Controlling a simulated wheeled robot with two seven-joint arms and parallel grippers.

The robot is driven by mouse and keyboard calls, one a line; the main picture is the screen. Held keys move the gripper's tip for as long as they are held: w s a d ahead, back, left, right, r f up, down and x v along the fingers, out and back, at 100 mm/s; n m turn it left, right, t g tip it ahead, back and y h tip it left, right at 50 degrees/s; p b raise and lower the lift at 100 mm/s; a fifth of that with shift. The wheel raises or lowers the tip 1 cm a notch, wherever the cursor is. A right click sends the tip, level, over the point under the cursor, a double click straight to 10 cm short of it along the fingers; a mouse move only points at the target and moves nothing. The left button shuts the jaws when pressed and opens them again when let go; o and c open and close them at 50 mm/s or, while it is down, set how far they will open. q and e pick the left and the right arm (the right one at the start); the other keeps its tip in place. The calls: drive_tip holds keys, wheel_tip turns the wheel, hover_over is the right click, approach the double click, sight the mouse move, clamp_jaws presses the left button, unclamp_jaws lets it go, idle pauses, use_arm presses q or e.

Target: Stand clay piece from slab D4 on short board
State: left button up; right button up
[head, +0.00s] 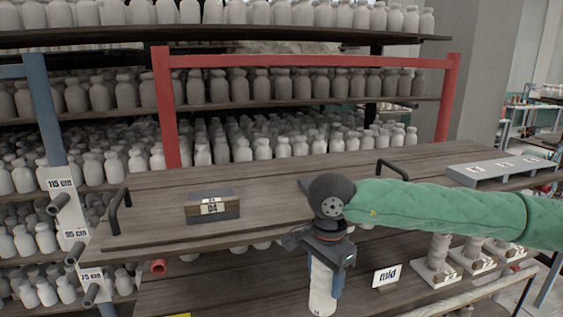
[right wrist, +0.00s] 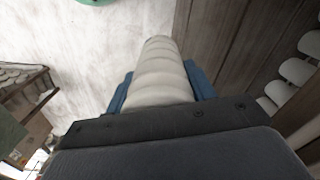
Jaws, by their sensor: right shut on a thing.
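My right gripper (head: 323,280) is shut on a pale, ribbed clay piece (head: 320,293), which hangs roughly upright below it in front of the shelves. In the right wrist view the clay piece (right wrist: 155,72) sits between the two blue fingers of the right gripper (right wrist: 160,88). The grey slab (head: 212,206) with a label that reads like D4 lies on the upper wooden board (head: 270,195), left of the gripper, with nothing on top. A "mid" sign (head: 387,276) stands on the lower shelf; I cannot tell which board is the short one. My left gripper is out of view.
Several similar ribbed pieces (head: 437,254) stand on pale labelled bases at the lower right. A grey labelled rack (head: 502,170) lies on the upper board's right end. Black handles (head: 119,208) rise from that board. Shelves of white bottles fill the back.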

drive_tip(key=w+d+f+n, duration=0.1)
drive_tip(key=d+f+n, duration=0.4)
drive_tip(key=f, duration=0.6)
drive_tip(key=w+d+f+n, duration=0.1)
drive_tip(key=d+f+n, duration=0.5)
drive_tip(key=f, duration=0.6)
drive_tip(key=shift+w+d, duration=0.3)
